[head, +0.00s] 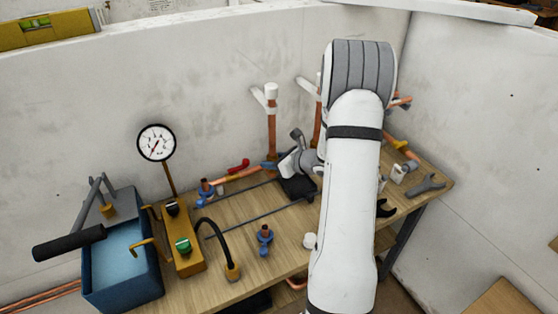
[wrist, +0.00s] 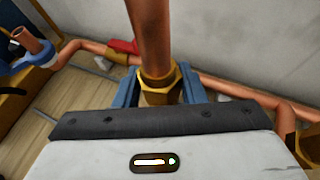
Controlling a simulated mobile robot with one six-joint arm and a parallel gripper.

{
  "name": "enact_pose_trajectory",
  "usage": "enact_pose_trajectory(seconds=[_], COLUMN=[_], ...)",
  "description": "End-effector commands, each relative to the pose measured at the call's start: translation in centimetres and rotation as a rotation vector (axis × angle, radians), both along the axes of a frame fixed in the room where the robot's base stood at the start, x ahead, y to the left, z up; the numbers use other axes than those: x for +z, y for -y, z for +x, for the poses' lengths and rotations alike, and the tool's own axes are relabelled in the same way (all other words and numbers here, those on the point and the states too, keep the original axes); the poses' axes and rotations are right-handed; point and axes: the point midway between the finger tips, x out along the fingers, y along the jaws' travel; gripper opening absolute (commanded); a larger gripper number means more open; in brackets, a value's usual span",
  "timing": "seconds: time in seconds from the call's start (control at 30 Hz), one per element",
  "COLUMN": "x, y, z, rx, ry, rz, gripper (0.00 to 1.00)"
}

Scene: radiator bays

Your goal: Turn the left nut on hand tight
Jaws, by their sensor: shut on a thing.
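A brass nut (wrist: 158,88) sits around the foot of an upright copper pipe (wrist: 150,35) in the wrist view. My gripper (wrist: 160,86) has its blue fingers on both sides of the nut and is shut on it. In the head view, my gripper (head: 270,166) is at the bottom of the left upright pipe (head: 271,135). The nut is too small and too hidden to make out there. My arm covers much of the right-hand pipework.
A pressure gauge (head: 156,142) on a yellow pump block and a blue water tub (head: 122,275) stand at the left. A red-handled valve (head: 238,166) is just left of my gripper. The wall is close behind.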

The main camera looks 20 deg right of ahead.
Motion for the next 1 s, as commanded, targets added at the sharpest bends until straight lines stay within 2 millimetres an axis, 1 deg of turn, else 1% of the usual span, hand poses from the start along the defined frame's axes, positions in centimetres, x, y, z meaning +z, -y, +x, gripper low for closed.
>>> enact_pose_trajectory(seconds=[1.0], x=[-0.13], y=[0.08], z=[0.02], rx=[-0.181], ry=[0.002], rz=[-0.002], gripper=[0.24])
